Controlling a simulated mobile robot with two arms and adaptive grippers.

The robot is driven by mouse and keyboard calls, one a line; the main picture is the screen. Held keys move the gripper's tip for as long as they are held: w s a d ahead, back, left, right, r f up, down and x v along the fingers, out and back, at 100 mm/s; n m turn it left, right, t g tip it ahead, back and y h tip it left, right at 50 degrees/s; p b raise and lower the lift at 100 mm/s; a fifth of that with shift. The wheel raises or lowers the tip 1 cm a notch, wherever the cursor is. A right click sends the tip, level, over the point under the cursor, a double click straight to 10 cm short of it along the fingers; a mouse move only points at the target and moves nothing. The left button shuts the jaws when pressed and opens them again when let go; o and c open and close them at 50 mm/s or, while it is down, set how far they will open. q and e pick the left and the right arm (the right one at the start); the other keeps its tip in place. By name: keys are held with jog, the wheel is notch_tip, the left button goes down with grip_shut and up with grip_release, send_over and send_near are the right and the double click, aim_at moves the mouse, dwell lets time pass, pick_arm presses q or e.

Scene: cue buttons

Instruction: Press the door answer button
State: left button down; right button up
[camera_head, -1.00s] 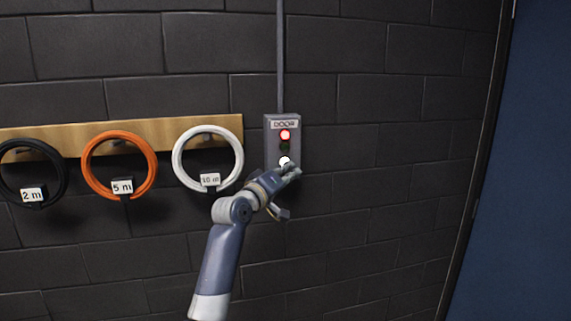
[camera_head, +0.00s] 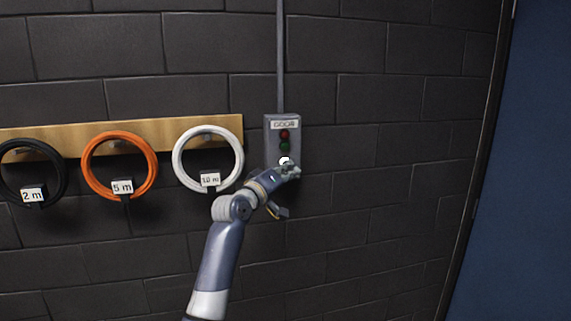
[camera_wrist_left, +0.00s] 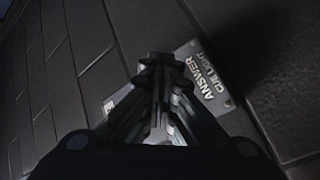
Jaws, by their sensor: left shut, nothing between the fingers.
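A grey door box (camera_head: 270,143) with a "DOOR" label is fixed to the dark block wall. It carries a red light (camera_head: 284,134), a green light (camera_head: 284,146) and a white button (camera_head: 284,161) below them. The red light looks dark. My left gripper (camera_head: 290,170) is shut and empty, right at the lower part of the box by the white button; I cannot tell whether it touches. In the left wrist view the shut fingers (camera_wrist_left: 160,85) point at the panel, beside a plate reading "ANSWER CUE LIGHT" (camera_wrist_left: 207,80). My right gripper is not in view.
A wooden rail (camera_head: 70,132) on the left holds a black coil (camera_head: 8,178), an orange coil (camera_head: 88,170) and a white coil (camera_head: 180,160). A grey conduit (camera_head: 280,60) runs up from the box. A blue door (camera_head: 530,180) is at the right.

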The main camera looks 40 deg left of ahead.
pick_arm(q)
jog(key=shift+w+a, duration=0.25)
jog(key=shift+a, duration=0.1)
dwell(0.6)
jog(key=shift+d, duration=0.1)
jog(key=shift+s+d+p, duration=0.45)
jog(key=shift+s+d, duration=0.1)
jog(key=s+d+p, duration=0.2)
jog(key=s+d, duration=0.1)
jog(key=shift+s+d+p, duration=0.1)
jog(key=shift+d+p, duration=0.2)
jog(key=shift+d, duration=0.1)
jog(key=shift+f, duration=0.1)
dwell(0.8)
